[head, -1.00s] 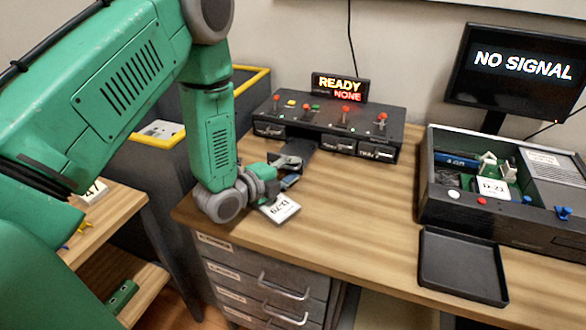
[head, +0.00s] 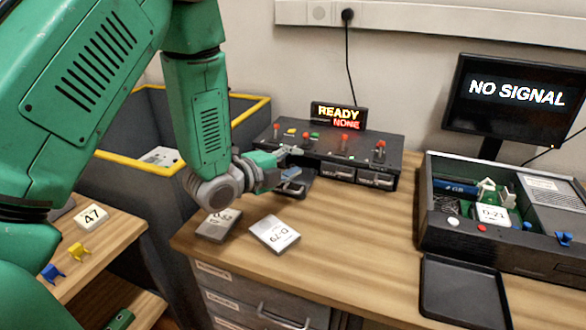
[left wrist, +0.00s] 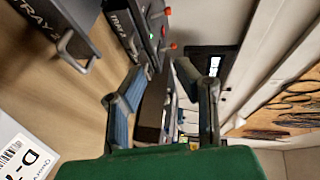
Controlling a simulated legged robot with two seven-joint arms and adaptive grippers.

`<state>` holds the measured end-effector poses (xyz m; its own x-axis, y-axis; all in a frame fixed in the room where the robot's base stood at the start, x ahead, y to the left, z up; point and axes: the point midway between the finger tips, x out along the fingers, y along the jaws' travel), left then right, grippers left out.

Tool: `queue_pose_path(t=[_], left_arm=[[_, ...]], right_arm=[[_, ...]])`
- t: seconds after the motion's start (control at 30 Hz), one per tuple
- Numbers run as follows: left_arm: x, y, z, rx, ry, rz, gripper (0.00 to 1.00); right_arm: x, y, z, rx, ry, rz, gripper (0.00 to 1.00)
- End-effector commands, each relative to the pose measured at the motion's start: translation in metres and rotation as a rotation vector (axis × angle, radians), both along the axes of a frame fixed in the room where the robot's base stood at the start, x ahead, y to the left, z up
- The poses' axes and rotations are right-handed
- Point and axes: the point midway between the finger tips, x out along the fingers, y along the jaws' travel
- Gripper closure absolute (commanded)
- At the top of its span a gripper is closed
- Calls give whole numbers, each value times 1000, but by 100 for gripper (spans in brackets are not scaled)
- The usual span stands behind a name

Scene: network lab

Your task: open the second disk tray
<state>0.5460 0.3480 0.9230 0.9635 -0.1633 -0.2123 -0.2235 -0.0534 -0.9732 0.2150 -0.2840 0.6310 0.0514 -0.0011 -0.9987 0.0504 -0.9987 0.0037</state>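The black disk unit (head: 340,150) stands at the back of the desk. A dark tray (head: 298,187) with a handle sticks out from its front, beside the trays on the right, which sit flush. In the left wrist view a front labelled TRAY 2 (left wrist: 45,25) with a metal handle is close at the upper left. My left gripper (head: 288,163) is above and behind the pulled-out tray, near the unit's left end. In the left wrist view the gripper (left wrist: 162,105) has its fingers apart, with a dark box-like part between them; contact cannot be told. My right gripper is out of view.
Disks D-79 (head: 274,234) and D-52 (head: 217,226) lie in front of the unit. A sign (head: 338,117) reads READY, NONE. An open computer case (head: 505,237), an empty black tray (head: 462,290) and a NO SIGNAL monitor (head: 510,90) are on the right. Desk between is clear.

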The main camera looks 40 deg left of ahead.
Motion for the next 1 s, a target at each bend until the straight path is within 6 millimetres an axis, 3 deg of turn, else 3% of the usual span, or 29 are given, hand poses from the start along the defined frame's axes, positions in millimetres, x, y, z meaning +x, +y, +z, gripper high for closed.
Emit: queue_pose_path(t=[0.13,0.23,0.43,0.63,0.77,1.0], left_arm=[[-2,2,-3,-1,2,1,72],[-15,6,-16,-1,11,5,72],[-74,24,-55,0,14,8,72],[-116,33,-67,2,0,4,72],[-116,33,-69,1,-8,1,72],[-75,27,-78,-1,-12,0,72]], right_arm=[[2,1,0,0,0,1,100],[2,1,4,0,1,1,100],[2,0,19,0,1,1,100],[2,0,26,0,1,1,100],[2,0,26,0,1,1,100],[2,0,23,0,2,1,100]])
